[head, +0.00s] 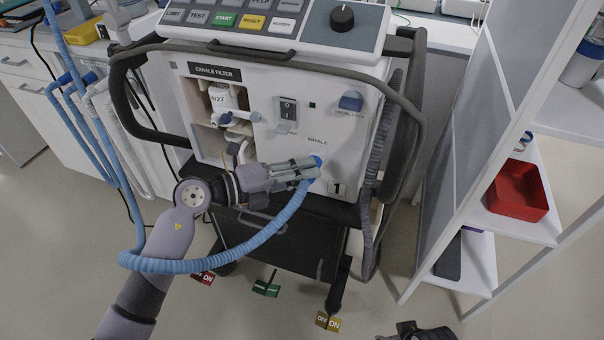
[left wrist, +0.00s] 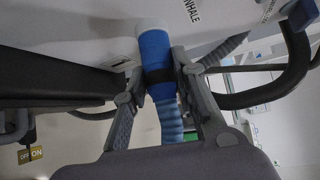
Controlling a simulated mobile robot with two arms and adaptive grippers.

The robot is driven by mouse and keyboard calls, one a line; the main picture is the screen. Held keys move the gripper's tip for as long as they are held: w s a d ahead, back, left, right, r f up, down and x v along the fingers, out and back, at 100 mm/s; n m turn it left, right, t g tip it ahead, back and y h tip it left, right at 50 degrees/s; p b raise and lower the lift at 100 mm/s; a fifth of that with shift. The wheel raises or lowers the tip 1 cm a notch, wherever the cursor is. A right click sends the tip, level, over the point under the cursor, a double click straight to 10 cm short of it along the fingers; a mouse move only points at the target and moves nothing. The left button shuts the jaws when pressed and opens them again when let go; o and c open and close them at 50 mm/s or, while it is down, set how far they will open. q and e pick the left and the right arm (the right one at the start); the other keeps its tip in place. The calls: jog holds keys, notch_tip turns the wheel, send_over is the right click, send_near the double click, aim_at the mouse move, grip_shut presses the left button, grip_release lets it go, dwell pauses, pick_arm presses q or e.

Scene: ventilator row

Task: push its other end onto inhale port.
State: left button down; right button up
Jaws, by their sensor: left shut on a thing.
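The ventilator (head: 335,175) stands in the middle of the head view, with a printed label above its inhale port; the port is mostly hidden there. In the left wrist view a pale port stub (left wrist: 150,26) projects from the white panel. The blue hose (head: 270,230) ends in a blue cuff (left wrist: 155,62), lined up with the stub and meeting it; how deep it sits I cannot tell. My left gripper (head: 312,167) is shut on the cuff; its fingers also show in the left wrist view (left wrist: 160,78). My right gripper (head: 420,332) shows only partly at the bottom edge.
The blue hose loops down left and up past the white cabinets (head: 30,75). Dark handle rails (head: 418,130) flank the ventilator. Red, green and yellow OFF/ON tags (head: 328,321) show low down. A white shelf with a red bin (head: 518,190) stands right.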

pick_arm(q)
jog(key=c, duration=1.2)
grip_release()
